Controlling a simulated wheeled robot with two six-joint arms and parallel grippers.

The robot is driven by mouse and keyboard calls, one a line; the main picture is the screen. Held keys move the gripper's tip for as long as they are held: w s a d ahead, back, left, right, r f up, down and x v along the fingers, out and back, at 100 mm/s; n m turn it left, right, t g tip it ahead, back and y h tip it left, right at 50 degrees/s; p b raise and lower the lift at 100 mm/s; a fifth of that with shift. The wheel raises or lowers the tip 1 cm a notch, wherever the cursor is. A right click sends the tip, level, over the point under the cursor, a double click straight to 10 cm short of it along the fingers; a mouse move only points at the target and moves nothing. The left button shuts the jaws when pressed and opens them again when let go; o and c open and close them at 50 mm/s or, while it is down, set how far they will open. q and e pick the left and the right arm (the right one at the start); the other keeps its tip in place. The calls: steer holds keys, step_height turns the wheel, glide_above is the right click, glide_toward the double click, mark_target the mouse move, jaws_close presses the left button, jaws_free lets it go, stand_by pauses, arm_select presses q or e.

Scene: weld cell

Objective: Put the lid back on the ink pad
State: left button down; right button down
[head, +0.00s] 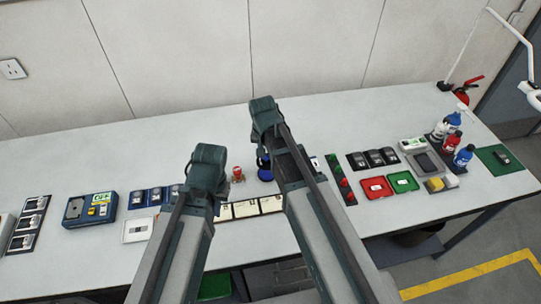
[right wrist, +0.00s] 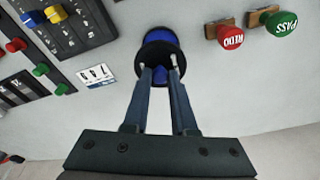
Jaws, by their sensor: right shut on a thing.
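My right gripper (right wrist: 160,68) is shut on a blue knob-like part (right wrist: 158,76) in the right wrist view. A black round disc (right wrist: 158,54) lies just beyond the fingertips, with a blue round part (right wrist: 158,36) behind it. I take these for the ink pad and its lid; whether they touch or are apart I cannot tell. In the head view a piece of the blue round thing (head: 264,160) shows left of my right arm, which hides the rest and the fingertips.
A red stamp (right wrist: 230,37) and a green stamp (right wrist: 281,25) lie right of the disc in the right wrist view. A white number card (right wrist: 96,75) and button trays are left. In the head view, red (head: 376,189) and green trays stand right. The table's back is clear.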

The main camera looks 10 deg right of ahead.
mark_target(266, 162)
arm_select(q)
steer(key=shift+f, duration=0.1)
arm_select(e)
steer(key=shift+f, duration=0.1)
